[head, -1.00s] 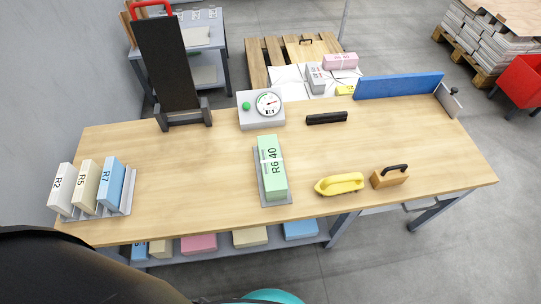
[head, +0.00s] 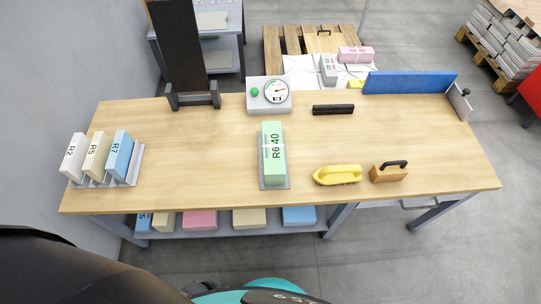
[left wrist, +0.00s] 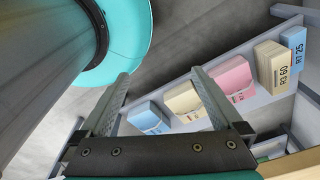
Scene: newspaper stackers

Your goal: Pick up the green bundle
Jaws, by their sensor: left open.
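The green bundle (head: 273,146), marked R6 40, lies on a grey tray (head: 274,187) in the middle of the wooden table. A white band goes around it. My left gripper (left wrist: 157,88) shows in the left wrist view with its two fingers apart and nothing between them. It is low, near the shelf under the table, and away from the green bundle. Part of my arm shows at the bottom of the head view, but neither gripper's fingers are visible there.
Bundles R2, R5 and R7 (head: 120,154) stand in a rack at the left. A dial scale (head: 270,96), a yellow brush (head: 338,174), a wooden block with handle (head: 388,172) and a black bar (head: 333,109) are on the table. The lower shelf (left wrist: 172,118) holds several bundles.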

